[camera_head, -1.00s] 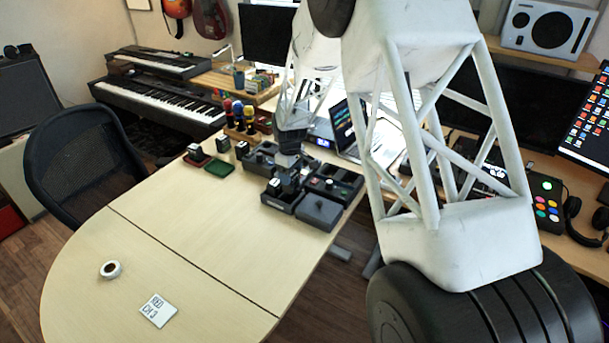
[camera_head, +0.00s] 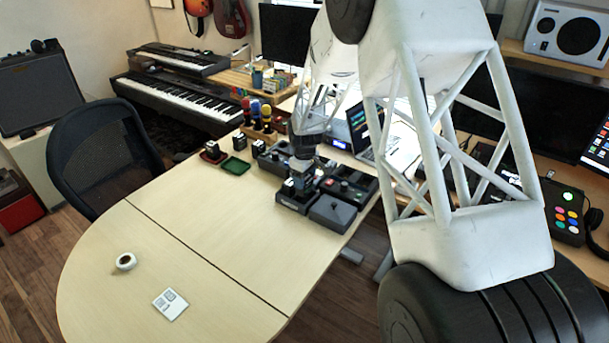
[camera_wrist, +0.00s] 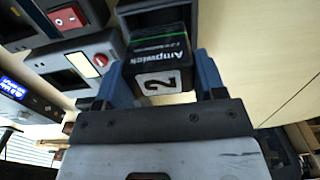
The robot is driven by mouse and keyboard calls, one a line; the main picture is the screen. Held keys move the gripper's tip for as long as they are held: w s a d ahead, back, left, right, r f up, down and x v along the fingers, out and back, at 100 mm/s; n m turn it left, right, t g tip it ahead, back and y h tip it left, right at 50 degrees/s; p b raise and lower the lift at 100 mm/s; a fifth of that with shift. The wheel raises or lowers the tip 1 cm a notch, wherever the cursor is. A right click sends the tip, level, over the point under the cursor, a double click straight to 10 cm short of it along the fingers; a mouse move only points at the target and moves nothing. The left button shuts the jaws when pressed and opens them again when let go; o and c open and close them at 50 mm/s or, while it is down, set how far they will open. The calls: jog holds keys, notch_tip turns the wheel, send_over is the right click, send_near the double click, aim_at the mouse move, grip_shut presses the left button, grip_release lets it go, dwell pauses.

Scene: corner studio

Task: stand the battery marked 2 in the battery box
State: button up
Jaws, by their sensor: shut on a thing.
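The battery marked 2 (camera_wrist: 162,62) is a dark block with a white number label and the word Ampwick, in the wrist view. My gripper (camera_wrist: 165,78) is shut on it, with one blue finger on each side. A dark grey open-topped compartment (camera_wrist: 150,10) shows just beyond the battery; I cannot tell whether the battery's far end is inside it. In the head view my gripper (camera_head: 298,184) is low over the front part of the dark battery box (camera_head: 292,204). The battery is too small there to tell its tilt.
A flat dark lid-like block (camera_head: 332,212) and a unit with a red button (camera_head: 345,187) adjoin the box. A green tray (camera_head: 235,167), a red tray (camera_head: 212,157) and small dark blocks stand to the left. The table front is mostly clear, with a tape roll (camera_head: 126,261) and a card (camera_head: 170,304).

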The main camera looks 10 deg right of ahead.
jog(key=shift+f, duration=1.95)
jog(key=shift+f, duration=0.65)
jog(key=o, duration=1.2)
jog(key=shift+c, duration=0.2)
jog(key=shift+f, duration=0.1)
jog(key=shift+r, duration=3.05)
jog(key=shift+r, duration=0.1)
jog(key=shift+r, duration=2.4)
